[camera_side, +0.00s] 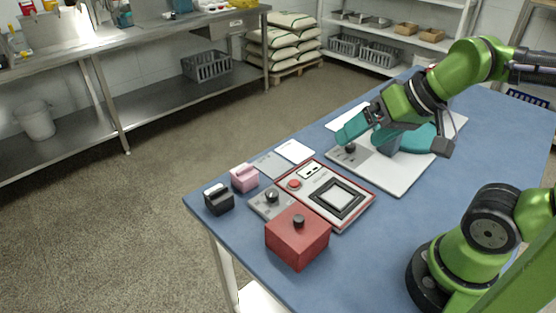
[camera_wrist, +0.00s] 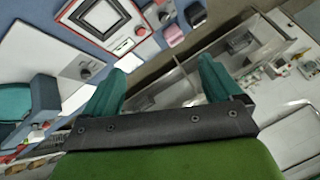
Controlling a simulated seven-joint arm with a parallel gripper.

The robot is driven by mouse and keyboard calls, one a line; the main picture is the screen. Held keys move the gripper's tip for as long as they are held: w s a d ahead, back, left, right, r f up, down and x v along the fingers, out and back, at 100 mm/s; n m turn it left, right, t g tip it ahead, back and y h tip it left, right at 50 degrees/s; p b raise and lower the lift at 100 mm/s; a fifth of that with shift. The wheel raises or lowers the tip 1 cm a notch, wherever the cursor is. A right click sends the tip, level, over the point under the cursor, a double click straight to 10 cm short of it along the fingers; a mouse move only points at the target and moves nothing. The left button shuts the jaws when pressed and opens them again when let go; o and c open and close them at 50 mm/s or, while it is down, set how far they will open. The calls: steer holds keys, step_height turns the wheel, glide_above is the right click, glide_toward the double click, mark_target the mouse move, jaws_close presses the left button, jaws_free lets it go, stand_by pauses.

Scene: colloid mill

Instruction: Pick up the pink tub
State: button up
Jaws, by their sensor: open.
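The pink tub (camera_side: 244,177) is a small block-like container with a raised top, near the far left edge of the blue table. It also shows small near the top of the wrist view (camera_wrist: 173,35). My gripper (camera_side: 366,125) has teal fingers and is above the pale board at the right, well away from the tub. In the wrist view the two teal fingers (camera_wrist: 160,84) stand wide apart with nothing held between them.
A black tub (camera_side: 218,199) stands close beside the pink tub. A grey knob box (camera_side: 271,203), a red-framed panel (camera_side: 363,203) and a red box (camera_side: 298,239) sit to its right. A pale board with a knob (camera_side: 401,181) lies under my gripper. The blue table (camera_side: 395,243) has clear room at the front right.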

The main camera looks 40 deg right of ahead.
steer(key=shift+f, duration=0.1)
steer(key=n+g+h, duration=0.2)
steer(key=n+g, duration=0.1)
steer(key=g, duration=0.2)
glide_toward(244, 167)
steer(key=f, duration=0.2)
steer(key=w+f, duration=0.1)
steer(key=f, duration=0.3)
steer(key=shift+w+f, duration=0.25)
steer(key=shift+w, duration=0.15)
steer(key=shift+w+f, duration=0.2)
steer(key=shift+f, duration=2.5)
steer(key=shift+c, duration=0.4)
